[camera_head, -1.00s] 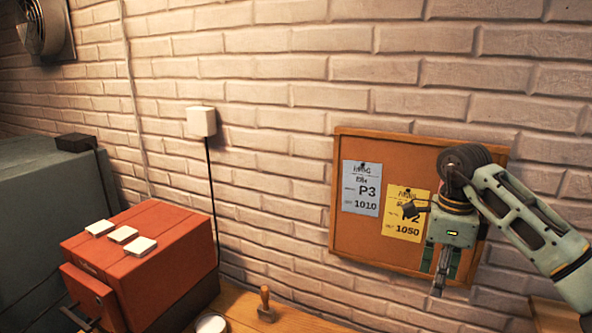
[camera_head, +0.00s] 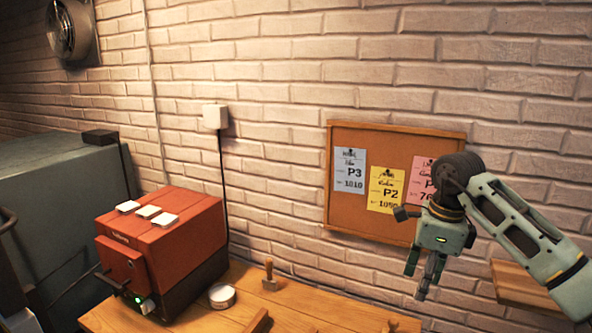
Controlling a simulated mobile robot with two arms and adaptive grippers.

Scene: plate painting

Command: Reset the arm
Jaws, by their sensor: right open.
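My right arm comes in from the right edge, raised in front of the brick wall. Its gripper (camera_head: 417,283) points downward and hangs empty in the air above the right part of the wooden table (camera_head: 240,307). Its fingers are apart, though the angle shows the gap only narrowly. The arm partly covers the corkboard (camera_head: 345,212) and the pink card (camera_head: 418,178) on it. My left gripper is not in view.
A red box-shaped oven (camera_head: 170,240) with white tiles on top stands on the table at left. A white round container (camera_head: 222,296) and a wooden-handled stamp (camera_head: 269,275) sit beside it. A wooden shelf (camera_head: 515,285) is at right.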

